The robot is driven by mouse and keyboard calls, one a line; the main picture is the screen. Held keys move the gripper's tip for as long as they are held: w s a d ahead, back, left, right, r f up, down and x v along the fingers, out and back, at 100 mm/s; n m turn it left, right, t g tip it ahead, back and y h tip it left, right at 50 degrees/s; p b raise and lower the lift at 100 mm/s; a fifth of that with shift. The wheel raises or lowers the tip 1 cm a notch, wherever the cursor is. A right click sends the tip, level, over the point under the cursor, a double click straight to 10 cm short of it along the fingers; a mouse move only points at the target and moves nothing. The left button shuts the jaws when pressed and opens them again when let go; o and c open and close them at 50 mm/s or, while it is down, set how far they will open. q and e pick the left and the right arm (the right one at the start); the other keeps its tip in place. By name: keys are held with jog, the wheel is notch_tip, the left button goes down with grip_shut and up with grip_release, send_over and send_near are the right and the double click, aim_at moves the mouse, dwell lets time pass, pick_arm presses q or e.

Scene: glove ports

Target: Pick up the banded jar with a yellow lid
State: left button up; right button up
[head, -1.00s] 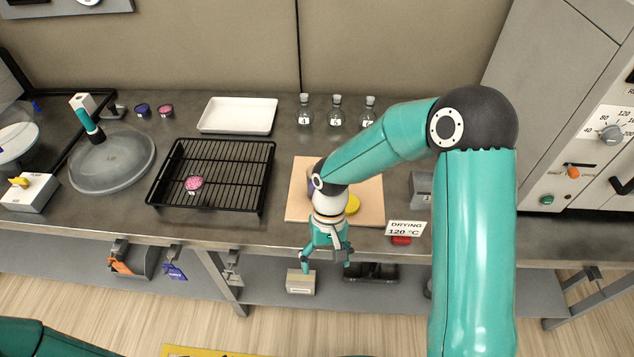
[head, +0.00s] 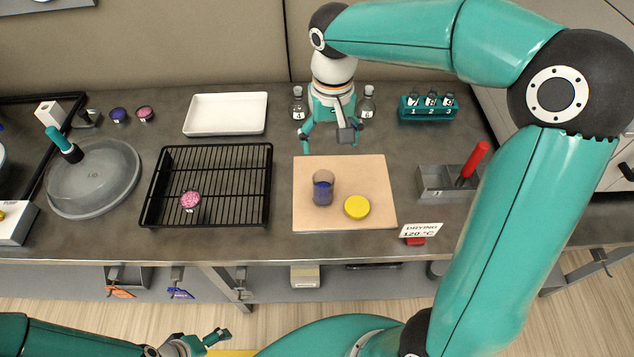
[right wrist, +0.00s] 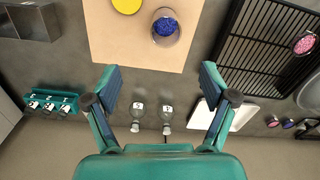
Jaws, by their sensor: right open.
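A clear jar (head: 323,188) with blue-purple contents stands upright and open on the tan board (head: 310,220). A round yellow lid (head: 357,207) lies flat beside it, apart from it. I cannot make out a band on the jar. In the right wrist view the jar (right wrist: 166,28) and the yellow lid (right wrist: 127,4) are at the top. My right gripper (head: 325,135) is open and empty, behind the board and apart from the jar; its spread fingers (right wrist: 159,78) show in the right wrist view. My left gripper (head: 212,338) is at the bottom edge, partly seen.
A black wire rack (head: 207,185) with a pink dish (head: 190,201) stands left of the board. Small flasks (head: 367,103) stand near my right gripper. A white tray (head: 225,114), teal vial rack (head: 427,108), grey holder (head: 445,183) and drying sign (head: 421,230) are around.

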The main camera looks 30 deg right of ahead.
send_near(324, 185)
jog(key=shift+s+a+f, duration=0.3)
jog(key=shift+s+a, duration=0.05)
jog(key=shift+s, duration=0.15)
jog(key=shift+s+a+f, duration=0.25)
jog(key=shift+s+a, duration=0.1)
jog(key=shift+s, duration=0.1)
notch_tip(324, 185, down, 4)
jog(key=shift+s+f+p, duration=0.15)
jog(key=shift+f+p, duration=0.05)
jog(key=shift+p, duration=0.55)
jog(key=shift+f, duration=0.55)
jog(key=c, duration=1.5)
jog(key=shift+o, duration=0.2)
jog(key=shift+r, duration=0.15)
